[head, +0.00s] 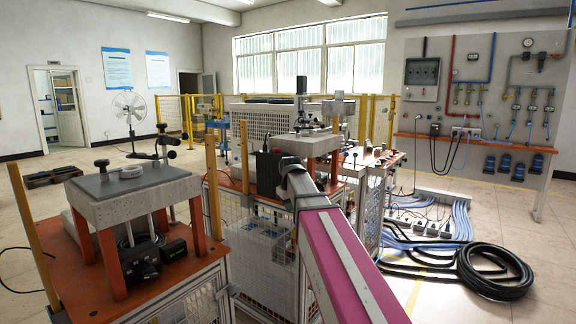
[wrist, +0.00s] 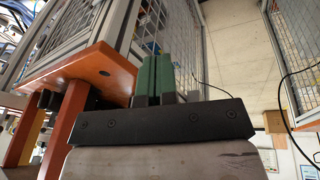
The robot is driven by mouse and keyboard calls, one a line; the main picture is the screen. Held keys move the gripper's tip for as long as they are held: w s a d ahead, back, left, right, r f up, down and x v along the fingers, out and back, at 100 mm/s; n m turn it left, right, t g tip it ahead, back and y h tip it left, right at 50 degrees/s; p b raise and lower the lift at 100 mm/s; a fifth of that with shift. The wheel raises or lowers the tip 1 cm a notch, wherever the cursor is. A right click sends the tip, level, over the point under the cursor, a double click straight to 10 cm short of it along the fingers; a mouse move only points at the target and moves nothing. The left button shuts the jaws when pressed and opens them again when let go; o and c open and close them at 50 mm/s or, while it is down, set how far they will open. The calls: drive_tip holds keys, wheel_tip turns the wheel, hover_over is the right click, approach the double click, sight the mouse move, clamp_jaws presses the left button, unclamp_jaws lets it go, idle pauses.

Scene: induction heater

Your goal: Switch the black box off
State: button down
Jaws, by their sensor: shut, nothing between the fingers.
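A dark upright box (head: 268,173) stands at the middle workstation in the head view, just left of my arm's far end. I cannot tell which of these is the task's black box, and no switch can be made out. My gripper (wrist: 153,78) shows in the wrist view with its green fingers together and empty. It points towards a mesh-sided frame and touches nothing that I can see. In the head view my arm hides the gripper.
The left orange table (head: 85,296) and its post stand close by. An orange tabletop (wrist: 88,72) and a mesh panel (wrist: 180,45) are near my gripper. Black hose (head: 495,272) and blue cables (head: 460,218) lie on the floor at right.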

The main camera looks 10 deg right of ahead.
drive_tip(key=w+a+r+n+t, duration=0.1)
drive_tip(key=w+r, duration=0.1)
drive_tip(key=r, duration=1)
drive_tip(key=w+a+r+n+t, duration=0.1)
drive_tip(key=r+n, duration=0.1)
drive_tip(key=r, duration=1.1)
drive_tip(key=shift+w+r, duration=0.2)
drive_tip(key=shift+w, duration=0.15)
drive_tip(key=shift+f, duration=0.1)
drive_tip(key=w+d+x, duration=0.1)
drive_tip(key=d+x, duration=0.1)
drive_tip(key=x, duration=1.1)
drive_tip(key=shift+d+r, duration=0.3)
